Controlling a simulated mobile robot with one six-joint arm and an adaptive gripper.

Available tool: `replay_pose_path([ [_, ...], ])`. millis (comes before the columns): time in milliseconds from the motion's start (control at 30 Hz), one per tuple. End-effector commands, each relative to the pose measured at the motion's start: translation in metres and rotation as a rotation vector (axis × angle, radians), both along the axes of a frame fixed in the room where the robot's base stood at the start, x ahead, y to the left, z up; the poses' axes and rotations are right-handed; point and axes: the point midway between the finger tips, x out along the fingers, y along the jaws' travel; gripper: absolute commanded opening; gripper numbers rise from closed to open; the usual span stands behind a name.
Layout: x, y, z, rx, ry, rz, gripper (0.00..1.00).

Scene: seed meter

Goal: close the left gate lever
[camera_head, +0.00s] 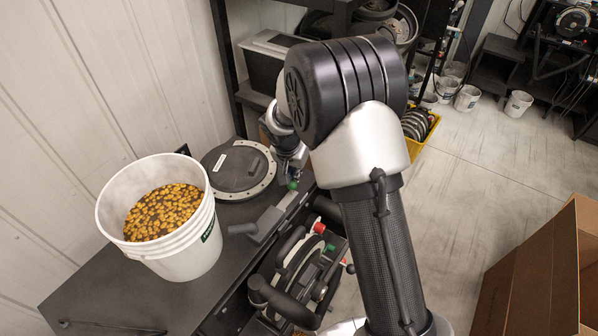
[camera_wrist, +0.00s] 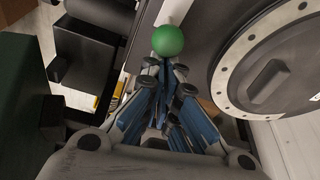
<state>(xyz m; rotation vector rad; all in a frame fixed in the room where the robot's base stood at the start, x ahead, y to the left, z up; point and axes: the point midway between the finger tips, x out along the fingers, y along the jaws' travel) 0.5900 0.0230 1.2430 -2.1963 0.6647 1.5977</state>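A green ball knob (camera_head: 293,185) shows right at the tip of my gripper (camera_head: 291,170) in the head view, beside the round dark lid. In the wrist view the green ball (camera_wrist: 168,40) is just beyond the fingertips of my gripper (camera_wrist: 165,70). The fingers are drawn together and look shut, with nothing clearly seen between them. I cannot tell whether they touch the ball. A red knob (camera_head: 319,228) and another green knob (camera_head: 330,247) show lower down on the machine. Which of these belongs to the left gate lever is not clear.
A white bucket of yellow-brown seeds (camera_head: 163,212) stands on the dark bench (camera_head: 110,290) at the left. The round lid (camera_head: 238,170) with a pale bolted rim lies behind it. A cardboard box (camera_head: 535,280) is at the lower right. Floor between is clear.

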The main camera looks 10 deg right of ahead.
Motion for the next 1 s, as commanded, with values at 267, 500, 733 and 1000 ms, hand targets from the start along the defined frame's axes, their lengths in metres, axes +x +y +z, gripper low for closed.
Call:
replay_pose_path([
  [267,-0.026,0.026,-0.006,0.001,0.003,0.002,0.0],
  [500,-0.032,0.03,-0.004,0.001,0.009,0.0,0.0],
  [733,-0.033,0.03,-0.004,0.001,0.013,0.0,0.0],
  [1000,-0.039,0.035,0.023,0.003,0.009,-0.001,0.0],
])
